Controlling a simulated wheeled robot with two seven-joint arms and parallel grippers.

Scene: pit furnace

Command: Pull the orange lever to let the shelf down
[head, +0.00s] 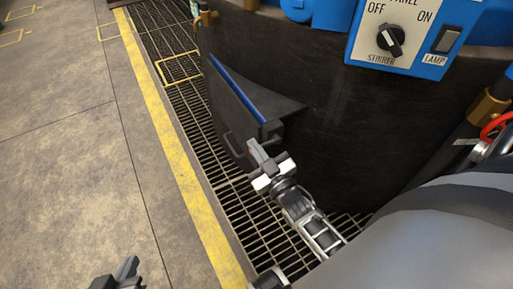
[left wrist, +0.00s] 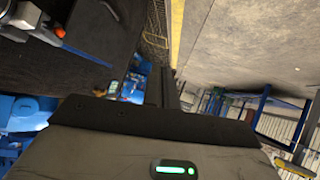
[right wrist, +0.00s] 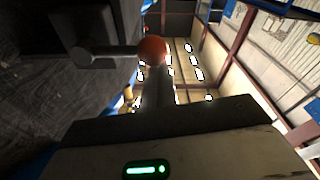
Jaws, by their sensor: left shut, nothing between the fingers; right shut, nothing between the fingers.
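The orange lever knob (right wrist: 153,50) is a round ball on a short grey arm (right wrist: 102,55) in the right wrist view. It sits just beyond the fingers of my right gripper (head: 258,152), which is shut and empty. I cannot tell whether they touch. An orange knob also shows in the left wrist view (left wrist: 60,32). In the head view the knob is not clearly visible. The shelf (head: 226,108) looks like a dark panel with a blue edge strip, beside the dark curved wall. My left gripper (head: 127,268) is shut and empty, low at the left over the floor.
A blue control panel (head: 400,30) with a stirrer knob and lamp switch is at the upper right. A dark curved furnace wall (head: 330,120) fills the middle. Floor grating (head: 190,110) and a yellow line (head: 165,140) run alongside. The concrete floor (head: 60,150) is clear at left.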

